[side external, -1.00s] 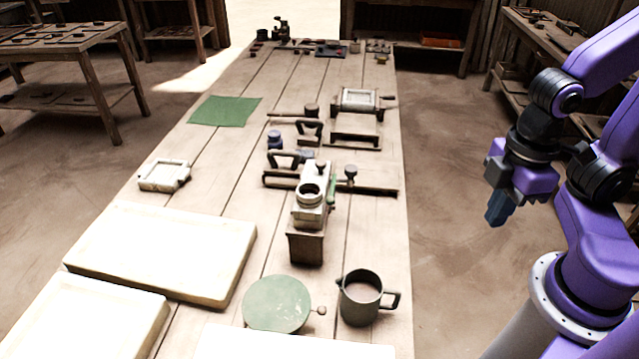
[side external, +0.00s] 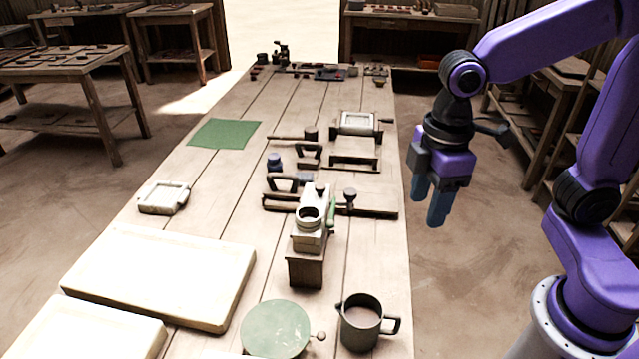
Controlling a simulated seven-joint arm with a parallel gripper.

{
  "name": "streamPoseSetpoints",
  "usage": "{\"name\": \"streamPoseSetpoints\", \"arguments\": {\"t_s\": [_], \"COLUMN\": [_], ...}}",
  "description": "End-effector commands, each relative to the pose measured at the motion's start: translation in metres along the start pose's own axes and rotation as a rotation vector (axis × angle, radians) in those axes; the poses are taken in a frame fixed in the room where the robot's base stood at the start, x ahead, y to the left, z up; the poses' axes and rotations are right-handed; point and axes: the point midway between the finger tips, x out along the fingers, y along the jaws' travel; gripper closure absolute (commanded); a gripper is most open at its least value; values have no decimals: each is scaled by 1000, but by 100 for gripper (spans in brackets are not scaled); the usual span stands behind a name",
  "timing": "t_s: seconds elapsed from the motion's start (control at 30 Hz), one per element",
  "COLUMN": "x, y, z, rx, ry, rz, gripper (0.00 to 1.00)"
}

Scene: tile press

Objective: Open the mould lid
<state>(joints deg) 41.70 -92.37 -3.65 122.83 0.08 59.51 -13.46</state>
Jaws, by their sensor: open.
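My gripper (side external: 429,205) is open and empty, with blue fingers pointing down. It hangs beyond the right edge of the table, apart from everything on it. A pale framed box with a side handle (side external: 358,123) stands at the table's right side, farther back. A small white square mould-like block (side external: 163,197) lies at the left edge. I cannot tell for sure which of these carries the mould lid. A pale press-like device with a round opening (side external: 311,228) stands on a dark block near the middle, to the left of my gripper.
Dark handled tools and a long dark bar (side external: 375,213) lie around the press-like device. A dark jug (side external: 361,322) and a round green disc (side external: 275,328) stand in front. Pale slabs (side external: 160,275) fill the front left. A green sheet (side external: 225,133) lies farther back, with bare planks around it.

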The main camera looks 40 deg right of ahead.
Motion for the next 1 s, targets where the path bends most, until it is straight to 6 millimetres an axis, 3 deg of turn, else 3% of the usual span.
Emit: {"name": "streamPoseSetpoints", "arguments": {"t_s": [0.03, 0.2, 0.5, 0.7, 0.8, 1.0], "x": [-3, -13, -19, -16, -15, -12], "y": [16, 67, 172, 237, 260, 280], "z": [-17, -60, -110, -120, -119, -117], "rx": [1, -12, -34, -47, -53, -61], "ry": [-3, -9, -18, -22, -22, -23], "rz": [0, 1, -1, -5, -5, -6], "gripper": [45, 45, 45, 45, 45, 45]}}
